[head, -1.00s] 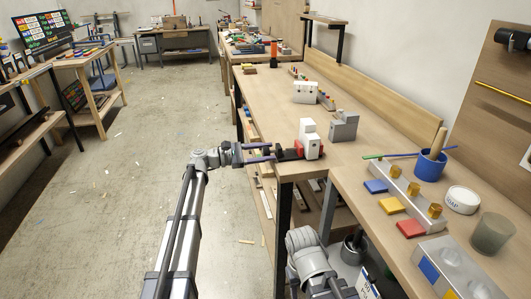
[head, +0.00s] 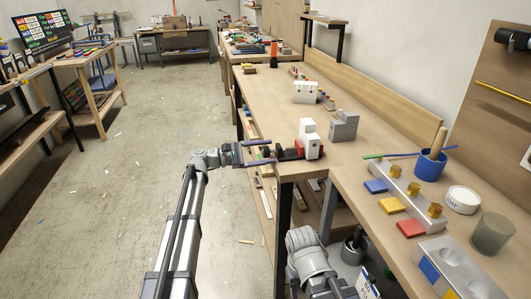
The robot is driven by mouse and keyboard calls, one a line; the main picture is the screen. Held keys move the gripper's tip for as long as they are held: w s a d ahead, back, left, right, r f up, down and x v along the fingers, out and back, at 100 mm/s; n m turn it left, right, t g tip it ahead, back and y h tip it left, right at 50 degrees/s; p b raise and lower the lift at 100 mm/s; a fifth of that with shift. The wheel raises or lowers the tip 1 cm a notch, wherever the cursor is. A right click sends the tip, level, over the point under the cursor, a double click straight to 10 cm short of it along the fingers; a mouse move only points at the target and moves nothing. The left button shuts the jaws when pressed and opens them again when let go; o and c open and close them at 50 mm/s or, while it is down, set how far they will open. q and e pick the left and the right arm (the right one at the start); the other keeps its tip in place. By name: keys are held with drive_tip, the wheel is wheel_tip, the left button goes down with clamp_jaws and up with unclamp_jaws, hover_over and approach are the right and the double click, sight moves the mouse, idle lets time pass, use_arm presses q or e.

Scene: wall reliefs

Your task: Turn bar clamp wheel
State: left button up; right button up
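The bar clamp (head: 309,140) sits at the near left end of the long wooden bench, with a white body and a red part. Its black screw and dark wheel (head: 267,153) stick out to the left past the bench edge. My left gripper (head: 268,152) comes in from the left, its two purple-grey fingers spread apart. One finger is on the far side of the wheel and one on the near side, and I see gaps between them and the wheel. My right arm shows at the bottom centre, but its fingertips cannot be made out.
A grey block (head: 344,127) stands right of the clamp, and a white block (head: 306,92) is farther back. The nearer bench holds a blue cup (head: 430,165), coloured tiles and a metal rail with brass pegs (head: 411,194). The floor left of the benches is open.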

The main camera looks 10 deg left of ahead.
use_arm(q)
drive_tip(key=shift+o, duration=0.2)
drive_tip(key=v, duration=0.7)
drive_tip(key=shift+s+a, duration=0.15)
drive_tip(key=shift+a, duration=0.2)
drive_tip(key=shift+r, duration=0.1)
